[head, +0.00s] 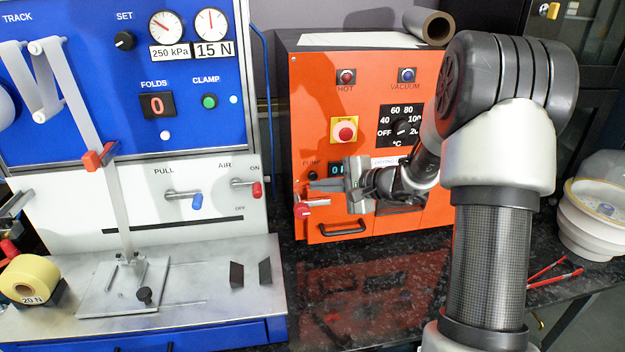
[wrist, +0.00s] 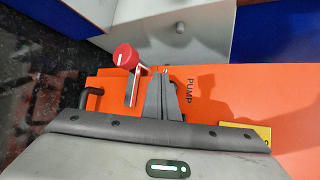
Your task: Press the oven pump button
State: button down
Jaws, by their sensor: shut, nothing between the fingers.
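The orange oven (head: 310,105) stands in the middle of the head view. Its small dark pump button (head: 312,175) sits under the PUMP label at the left of its front. My gripper (head: 312,186) is shut and empty, its fingertips close to the oven front just below the button. Whether they touch it cannot be told. In the wrist view my shut fingers (wrist: 165,74) point along the orange front (wrist: 225,83) beside the PUMP label. The button itself is not clearly visible there and may be behind the fingers.
A red-tipped lever (head: 302,209) is just below my fingers; it also shows in the wrist view (wrist: 124,57). A black door handle (head: 343,229) is below. The red stop button (head: 344,130) is above. A blue and white machine (head: 215,120) stands to the left.

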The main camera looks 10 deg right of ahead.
jog(key=s+b, duration=0.2)
jog(key=s, duration=0.4)
jog(key=shift+b, duration=0.4)
